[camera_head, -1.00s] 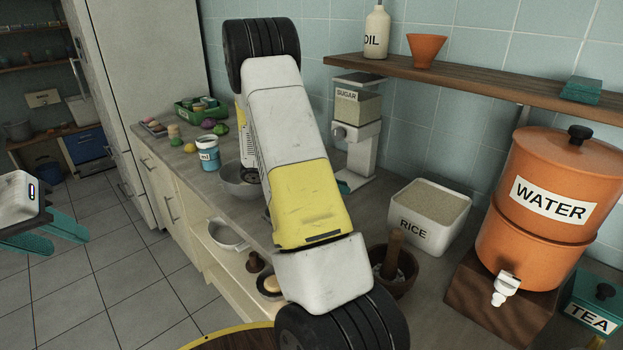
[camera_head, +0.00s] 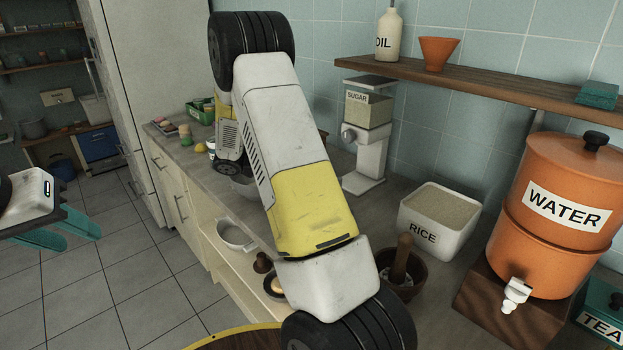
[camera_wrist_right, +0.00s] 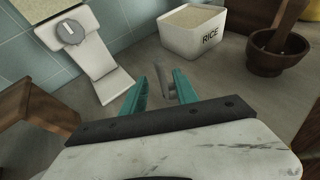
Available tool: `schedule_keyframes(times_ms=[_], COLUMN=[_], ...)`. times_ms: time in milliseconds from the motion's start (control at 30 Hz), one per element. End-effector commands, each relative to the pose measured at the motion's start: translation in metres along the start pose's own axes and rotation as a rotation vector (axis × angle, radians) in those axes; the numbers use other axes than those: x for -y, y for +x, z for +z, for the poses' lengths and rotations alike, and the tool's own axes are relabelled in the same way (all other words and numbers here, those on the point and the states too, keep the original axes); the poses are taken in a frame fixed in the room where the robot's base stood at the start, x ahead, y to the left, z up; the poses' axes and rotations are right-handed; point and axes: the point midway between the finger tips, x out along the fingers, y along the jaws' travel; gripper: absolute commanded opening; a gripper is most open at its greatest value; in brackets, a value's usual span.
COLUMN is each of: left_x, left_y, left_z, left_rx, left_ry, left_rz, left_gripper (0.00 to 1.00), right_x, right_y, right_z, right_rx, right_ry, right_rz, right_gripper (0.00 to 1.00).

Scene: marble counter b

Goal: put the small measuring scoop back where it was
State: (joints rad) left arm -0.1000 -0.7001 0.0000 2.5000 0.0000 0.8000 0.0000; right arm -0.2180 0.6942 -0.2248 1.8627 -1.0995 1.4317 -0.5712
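In the right wrist view, a small grey piece (camera_wrist_right: 164,80), possibly the measuring scoop or its handle, shows between the teal fingertips of my right gripper (camera_wrist_right: 160,84). The fingers stand apart with a gap beside the piece, and I cannot tell whether it touches the right finger. In the head view my right arm hides this gripper. My left gripper (camera_head: 72,232) is at the left edge over the floor, its teal fingers apart and empty. The sugar dispenser (camera_head: 367,135) stands against the wall; its base also shows in the right wrist view (camera_wrist_right: 85,55).
The rice tub (camera_head: 437,222), a mortar with pestle (camera_head: 412,275) and the water crock (camera_head: 560,215) stand right of my right arm. A shelf (camera_head: 480,82) holds oil and an orange pot. A wooden block (camera_wrist_right: 35,120) is left in the wrist view. Counter between dispenser and tub is clear.

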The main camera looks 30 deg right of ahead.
Motion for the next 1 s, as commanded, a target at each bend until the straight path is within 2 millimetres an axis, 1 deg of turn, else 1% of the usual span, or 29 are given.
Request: schedule_keyframes(times_ms=[33, 100, 267, 367, 467, 667, 800, 867, 1000], left_x=[0.000, 0.000, 0.000, 0.000, 0.000, 0.000, 0.000, 0.000, 0.000], left_y=[0.000, 0.000, 0.000, 0.000, 0.000, 0.000, 0.000, 0.000, 0.000], left_z=[0.000, 0.000, 0.000, 0.000, 0.000, 0.000, 0.000, 0.000, 0.000], left_rx=[0.000, 0.000, 0.000, 0.000, 0.000, 0.000, 0.000, 0.000, 0.000], left_ry=[0.000, 0.000, 0.000, 0.000, 0.000, 0.000, 0.000, 0.000, 0.000], left_rz=[0.000, 0.000, 0.000, 0.000, 0.000, 0.000, 0.000, 0.000, 0.000], left_gripper=[0.36, 0.36, 0.36, 0.36, 0.36, 0.36, 0.36, 0.36, 0.36], right_x=[-0.001, -0.001, 0.001, 0.010, 0.029, 0.082, 0.117, 0.132, 0.164], right_y=[-0.009, -0.018, -0.029, -0.032, -0.036, -0.059, -0.081, -0.092, -0.120], right_z=[0.000, 0.000, 0.001, 0.007, 0.017, 0.033, 0.042, 0.046, 0.056], right_rx=[-0.001, 0.000, -0.010, -0.064, -0.180, -0.498, -0.716, -0.808, -1.019], right_ry=[0.001, 0.001, 0.009, 0.047, 0.131, 0.373, 0.545, 0.620, 0.790], right_rz=[0.003, 0.001, -0.003, -0.018, -0.049, -0.141, -0.208, -0.239, -0.313], right_gripper=[0.36, 0.36, 0.36, 0.36, 0.36, 0.36, 0.36, 0.36, 0.36])
